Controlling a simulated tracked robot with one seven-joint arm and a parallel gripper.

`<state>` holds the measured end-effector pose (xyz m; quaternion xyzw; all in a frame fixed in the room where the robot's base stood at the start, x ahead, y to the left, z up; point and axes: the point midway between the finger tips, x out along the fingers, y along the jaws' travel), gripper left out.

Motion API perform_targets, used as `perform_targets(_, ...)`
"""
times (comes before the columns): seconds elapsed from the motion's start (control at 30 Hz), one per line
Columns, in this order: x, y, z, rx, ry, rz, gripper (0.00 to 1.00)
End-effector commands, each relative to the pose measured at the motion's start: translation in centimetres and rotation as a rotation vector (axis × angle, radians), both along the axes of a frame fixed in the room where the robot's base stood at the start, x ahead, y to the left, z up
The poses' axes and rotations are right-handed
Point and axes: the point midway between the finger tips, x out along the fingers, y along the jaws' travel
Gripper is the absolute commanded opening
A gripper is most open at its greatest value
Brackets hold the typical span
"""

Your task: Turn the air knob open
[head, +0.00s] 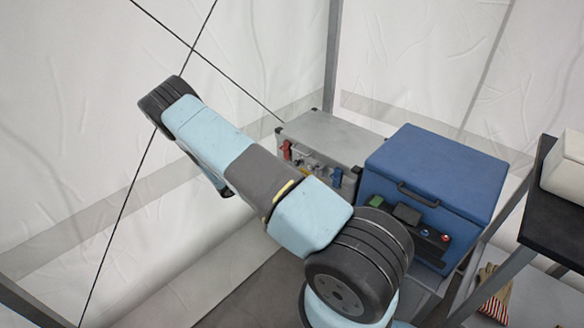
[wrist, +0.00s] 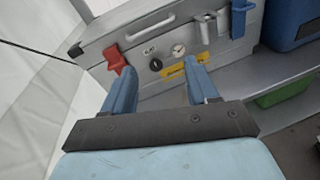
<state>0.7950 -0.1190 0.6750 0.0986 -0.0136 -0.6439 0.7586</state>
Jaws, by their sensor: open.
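A grey metal case (wrist: 100,50) fills the upper part of the wrist view; it also shows in the head view (head: 330,130). A small round black knob (wrist: 155,65) sits on its front, between a red lever (wrist: 115,60) and a dial gauge (wrist: 178,50). I take it for the air knob; the small label above it is too small to read. My gripper (wrist: 159,68) is open, with its two blue fingers apart and nothing between them. In the wrist view the knob shows between the fingertips, apart from both.
A yellow label (wrist: 182,69), silver cylinders (wrist: 208,27) and a blue lever (wrist: 240,18) are right of the knob. A large blue box (head: 430,165) stands right of the case. A green object (wrist: 282,92) is below the shelf. The tent wall is at left.

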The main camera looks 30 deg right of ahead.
Motion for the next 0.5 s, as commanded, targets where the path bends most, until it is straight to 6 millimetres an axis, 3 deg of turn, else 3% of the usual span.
perform_targets(0.03, 0.0, 0.0, -1.7, -0.028, 0.028, 0.032, 0.58)
perform_targets(0.2, 0.2, 0.1, -5.6, -0.103, 0.095, 0.124, 0.58)
perform_targets(0.33, 0.3, 0.1, -7.3, -0.134, 0.124, 0.166, 0.58)
perform_targets(0.5, 0.5, -0.3, -8.0, -0.147, 0.137, 0.184, 0.58)
